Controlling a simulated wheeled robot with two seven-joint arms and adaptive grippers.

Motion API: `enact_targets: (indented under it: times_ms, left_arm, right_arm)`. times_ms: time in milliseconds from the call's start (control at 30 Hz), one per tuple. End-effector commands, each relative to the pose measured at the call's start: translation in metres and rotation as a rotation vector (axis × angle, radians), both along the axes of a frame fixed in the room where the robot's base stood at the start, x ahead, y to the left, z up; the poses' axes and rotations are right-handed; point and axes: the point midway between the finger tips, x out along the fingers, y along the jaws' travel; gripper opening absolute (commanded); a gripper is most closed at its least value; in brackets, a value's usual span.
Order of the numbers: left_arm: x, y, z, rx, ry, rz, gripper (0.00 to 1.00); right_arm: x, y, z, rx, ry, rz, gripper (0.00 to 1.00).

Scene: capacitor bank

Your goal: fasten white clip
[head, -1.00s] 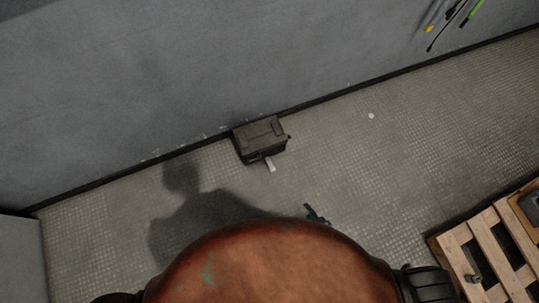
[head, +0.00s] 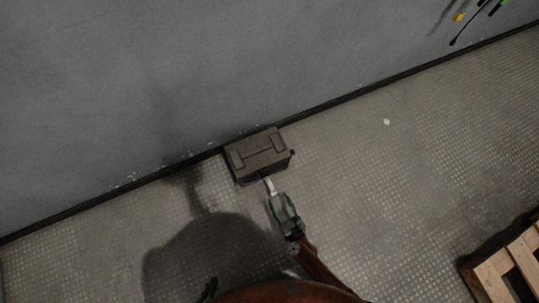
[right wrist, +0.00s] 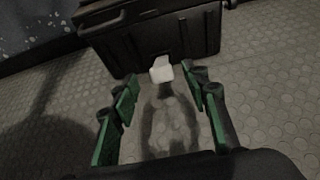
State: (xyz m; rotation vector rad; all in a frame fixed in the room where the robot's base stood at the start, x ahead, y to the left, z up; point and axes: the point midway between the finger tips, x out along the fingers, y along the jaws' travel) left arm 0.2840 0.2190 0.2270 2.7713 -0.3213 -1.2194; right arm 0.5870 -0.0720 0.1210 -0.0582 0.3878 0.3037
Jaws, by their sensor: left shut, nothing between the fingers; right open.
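A dark box (head: 258,156) with a lid and handle sits on the floor against the wall. The white clip (head: 270,186) hangs at its front face, angled outward and apparently unfastened; it also shows in the right wrist view as a white tip (right wrist: 161,70). My right gripper (head: 281,204) is open just in front of the clip. In the right wrist view its green-padded fingers (right wrist: 164,88) stand on either side of the space before the clip, not closed on it. My left gripper (head: 209,289) shows only as a small dark piece at the bottom, mostly hidden by my body.
A wooden pallet (head: 508,272) lies at the lower right. Cables (head: 466,22) hang on the wall at the upper right. A small white spot (head: 387,122) is on the floor. The floor around the box front is otherwise clear.

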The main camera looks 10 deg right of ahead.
Motion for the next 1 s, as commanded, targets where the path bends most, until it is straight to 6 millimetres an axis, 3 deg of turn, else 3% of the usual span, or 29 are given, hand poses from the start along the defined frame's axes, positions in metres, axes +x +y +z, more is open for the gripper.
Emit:
enact_targets:
  times_ms: [300, 633, 1000]
  left_arm:
    - [-0.008, 0.002, -0.013, -0.001, -0.067, -0.02, 0.0]
    - [-0.007, 0.002, -0.012, -0.002, -0.077, -0.021, 0.0]
    - [-0.007, 0.003, -0.012, -0.001, -0.077, -0.021, 0.0]
  right_arm:
    - [0.032, 0.01, -0.017, -0.001, 0.003, 0.0, 0.42]
    - [0.035, 0.011, -0.016, -0.002, 0.001, 0.001, 0.41]
    - [0.034, 0.011, -0.017, -0.002, 0.001, 0.001, 0.16]
